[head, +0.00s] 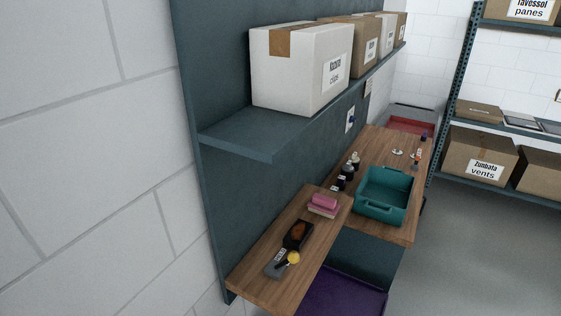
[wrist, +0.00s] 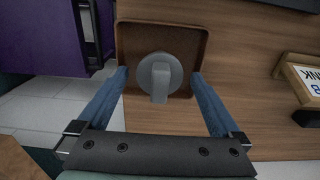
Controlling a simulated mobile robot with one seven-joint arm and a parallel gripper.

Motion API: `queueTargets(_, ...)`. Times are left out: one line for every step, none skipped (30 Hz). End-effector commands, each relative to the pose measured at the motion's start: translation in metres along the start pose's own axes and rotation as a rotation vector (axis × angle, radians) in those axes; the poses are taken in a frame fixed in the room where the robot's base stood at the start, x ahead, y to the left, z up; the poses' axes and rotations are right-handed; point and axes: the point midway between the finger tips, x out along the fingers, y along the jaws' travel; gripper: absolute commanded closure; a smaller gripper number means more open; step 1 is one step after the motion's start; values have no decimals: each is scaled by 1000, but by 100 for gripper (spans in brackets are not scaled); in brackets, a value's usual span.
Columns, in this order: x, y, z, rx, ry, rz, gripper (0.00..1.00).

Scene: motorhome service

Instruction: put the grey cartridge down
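In the wrist view, a grey round piece with a raised bar-shaped grip (wrist: 160,75), which looks like the grey cartridge, sits in a shallow square brown tray (wrist: 124,38) on a wooden surface. My gripper (wrist: 160,78) has its two blue fingers spread wide, one on each side of the grey piece. A gap shows between each finger and the piece, and nothing is held. The fingertips reach about the tray's near side. My gripper is not in the head view, and I cannot make out the grey piece there.
In the wrist view, a framed label (wrist: 304,78) stands right of the tray, and a purple thing (wrist: 45,38) is at left. The head view shows a wooden bench with a teal bin (head: 382,196), small bottles (head: 348,170), a pink block (head: 323,202) and a shelf of boxes above (head: 300,70).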

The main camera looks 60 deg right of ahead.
Motion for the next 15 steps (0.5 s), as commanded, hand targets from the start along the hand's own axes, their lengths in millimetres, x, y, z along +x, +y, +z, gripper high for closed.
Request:
queueTargets(0,0,0,0,0,0,0)
queueTargets(0,0,0,0,0,0,0)
queueTargets(0,0,0,0,0,0,0)
queueTargets(0,0,0,0,0,0,0)
queueTargets(0,0,0,0,0,0,0)
queueTargets(-1,0,0,0,0,0,0)
queueTargets(-3,0,0,0,0,0,0)
queueTargets(-5,0,0,0,1,1,0)
queueTargets(-6,0,0,0,1,1,0)
queueTargets(-9,0,-1,0,1,1,0)
queueTargets(-12,0,-1,0,2,2,0)
queueTargets(-17,1,-1,0,3,2,0)
queueTargets(-21,1,-1,-1,3,2,0)
queueTargets(-26,1,-1,-1,3,3,0)
queueTargets(-34,1,-1,-1,4,4,0)
